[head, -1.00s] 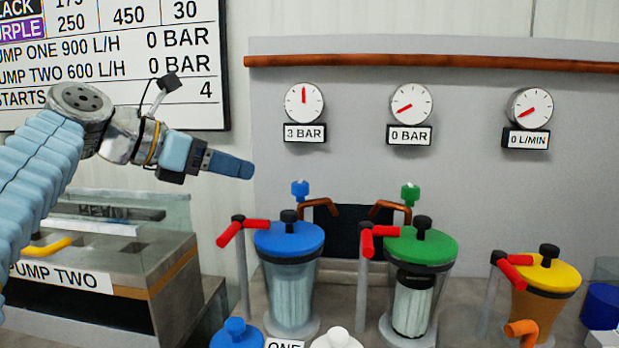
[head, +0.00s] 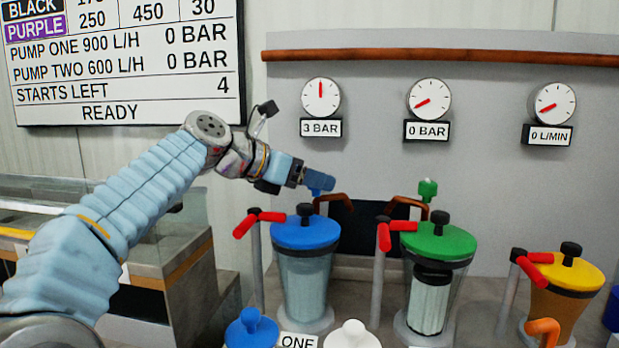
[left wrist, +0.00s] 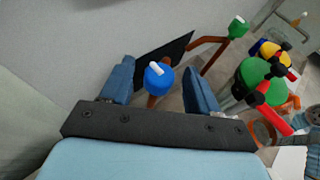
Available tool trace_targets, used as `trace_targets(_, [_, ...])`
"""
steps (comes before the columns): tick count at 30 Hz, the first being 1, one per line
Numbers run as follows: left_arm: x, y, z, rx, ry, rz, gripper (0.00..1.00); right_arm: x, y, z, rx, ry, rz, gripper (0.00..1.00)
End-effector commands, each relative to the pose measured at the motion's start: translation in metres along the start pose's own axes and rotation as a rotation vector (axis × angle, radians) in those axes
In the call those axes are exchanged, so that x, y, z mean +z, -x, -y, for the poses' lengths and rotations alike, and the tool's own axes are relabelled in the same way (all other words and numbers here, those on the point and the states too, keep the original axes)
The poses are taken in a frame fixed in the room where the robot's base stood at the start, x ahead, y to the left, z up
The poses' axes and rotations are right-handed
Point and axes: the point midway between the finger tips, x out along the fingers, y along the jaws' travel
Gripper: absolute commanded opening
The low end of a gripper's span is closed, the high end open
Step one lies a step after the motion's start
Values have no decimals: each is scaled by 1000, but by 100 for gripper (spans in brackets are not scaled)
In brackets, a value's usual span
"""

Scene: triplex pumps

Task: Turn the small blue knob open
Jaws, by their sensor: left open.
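The small blue knob (left wrist: 159,77) shows in the left wrist view between the two fingers of my left gripper (left wrist: 160,84). It has a white mark on its top and sits on a brown pipe. In the head view my left gripper (head: 320,182) hides the knob, above and behind the blue-lidded canister (head: 306,232). The fingers are open, one on each side of the knob; I cannot tell whether they touch it. My right gripper is in neither view.
A green knob (head: 427,188) stands to the right on another copper pipe. Green-lidded (head: 438,242) and yellow-lidded (head: 566,272) canisters stand to the right, with red-handled valves beside them. Three gauges hang on the grey panel (head: 378,100); the left one (head: 321,97) reads 3 BAR.

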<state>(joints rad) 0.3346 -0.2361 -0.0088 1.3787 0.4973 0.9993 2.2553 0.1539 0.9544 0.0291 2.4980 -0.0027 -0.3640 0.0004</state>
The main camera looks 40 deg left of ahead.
Motion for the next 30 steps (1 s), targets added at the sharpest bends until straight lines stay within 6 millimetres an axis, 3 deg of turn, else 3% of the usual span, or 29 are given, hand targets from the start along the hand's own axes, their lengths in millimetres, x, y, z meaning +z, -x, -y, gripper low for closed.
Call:
trace_targets(3, [0, 0, 0, 0, 0, 0, 59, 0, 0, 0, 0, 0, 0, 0])
trace_targets(14, [0, 0, 0, 0, 0, 0, 5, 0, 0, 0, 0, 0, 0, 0])
trace_targets(22, [2, 1, -1, -30, -10, -1, 5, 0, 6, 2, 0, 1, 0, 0])
trace_targets(30, [4, 1, -4, -171, -67, -3, 5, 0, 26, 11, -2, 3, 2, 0])
